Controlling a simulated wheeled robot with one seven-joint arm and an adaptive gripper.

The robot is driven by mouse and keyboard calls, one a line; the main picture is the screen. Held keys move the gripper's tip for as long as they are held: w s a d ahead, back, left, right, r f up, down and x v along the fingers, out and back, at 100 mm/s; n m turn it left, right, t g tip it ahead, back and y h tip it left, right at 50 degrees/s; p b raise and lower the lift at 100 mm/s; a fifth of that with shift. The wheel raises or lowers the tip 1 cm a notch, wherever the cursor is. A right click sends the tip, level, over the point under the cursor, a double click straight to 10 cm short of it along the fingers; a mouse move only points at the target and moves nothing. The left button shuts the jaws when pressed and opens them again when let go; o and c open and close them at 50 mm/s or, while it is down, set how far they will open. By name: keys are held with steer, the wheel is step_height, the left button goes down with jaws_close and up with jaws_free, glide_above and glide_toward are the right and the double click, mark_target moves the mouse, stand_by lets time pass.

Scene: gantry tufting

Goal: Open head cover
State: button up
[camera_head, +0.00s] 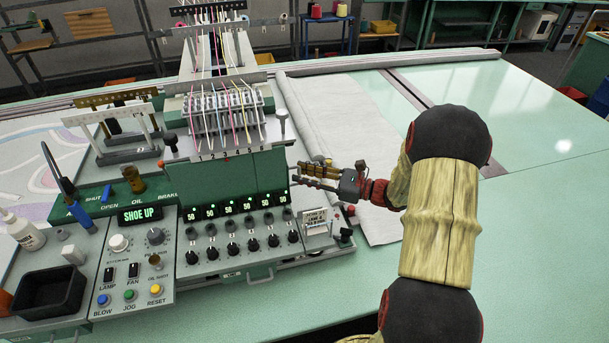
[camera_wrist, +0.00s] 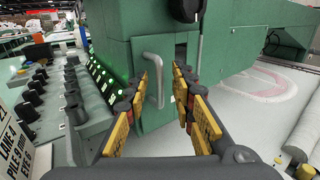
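The green head cover (camera_head: 232,178) is the boxy panel on the front of the tufting head, above the row of lit displays; it looks closed. In the wrist view the green head side (camera_wrist: 130,50) carries a grey bar handle (camera_wrist: 153,82). My gripper (camera_head: 318,172) is at the right end of the head. In the wrist view my gripper (camera_wrist: 170,85) has its yellow-padded fingers apart, with the handle showing between them, nearer the left finger. I cannot tell whether a finger touches it.
The control panel (camera_head: 150,260) with a SHOE UP display and the knobs (camera_head: 232,248) lie left and below. A small placard (camera_head: 316,222) stands just below my gripper. Threaded needles and yarn guides (camera_head: 225,110) rise behind the cover. Green tabletop (camera_head: 540,220) is clear at right.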

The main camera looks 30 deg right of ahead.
jaws_close()
stand_by(0.9)
